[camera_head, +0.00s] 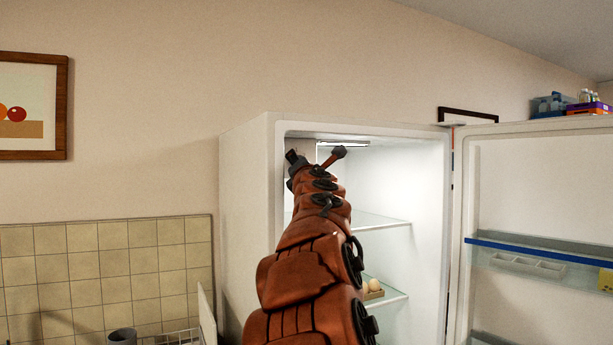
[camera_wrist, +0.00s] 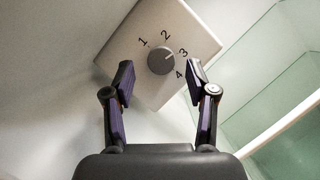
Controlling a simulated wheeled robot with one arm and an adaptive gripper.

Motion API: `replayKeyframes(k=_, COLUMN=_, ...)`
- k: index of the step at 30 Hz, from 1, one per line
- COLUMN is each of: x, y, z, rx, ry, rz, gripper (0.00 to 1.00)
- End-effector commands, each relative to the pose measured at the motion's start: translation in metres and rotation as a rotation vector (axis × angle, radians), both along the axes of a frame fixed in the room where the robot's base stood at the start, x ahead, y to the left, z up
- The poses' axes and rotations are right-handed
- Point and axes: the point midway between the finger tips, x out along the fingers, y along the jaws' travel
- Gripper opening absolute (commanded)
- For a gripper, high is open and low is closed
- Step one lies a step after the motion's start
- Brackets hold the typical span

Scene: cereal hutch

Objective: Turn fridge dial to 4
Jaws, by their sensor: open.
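The fridge dial (camera_wrist: 161,61) is a round grey knob on a pale square plate (camera_wrist: 137,38) marked 1, 2, 3 and 4. Its light pointer mark appears to face the 3. My gripper (camera_wrist: 160,73) is open, with one fingertip on each side of the dial and visible gaps between them and the knob. In the head view my gripper (camera_head: 316,156) reaches into the upper part of the open fridge (camera_head: 243,200), under its ceiling. The dial is hidden or too small to tell in the head view.
The fridge door (camera_head: 550,190) stands open to the right, with a blue-edged door shelf (camera_head: 530,250). Glass shelves (camera_head: 383,221) lie inside the fridge, with eggs (camera_head: 375,285) on a lower one. Bins (camera_head: 553,104) stand high at the right.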

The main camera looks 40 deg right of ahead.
Motion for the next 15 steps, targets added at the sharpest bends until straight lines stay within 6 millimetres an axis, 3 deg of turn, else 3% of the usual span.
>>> replayKeyframes(k=15, x=-0.040, y=0.026, z=-0.013, rx=-0.001, ry=0.000, rz=-0.008, gripper=0.57)
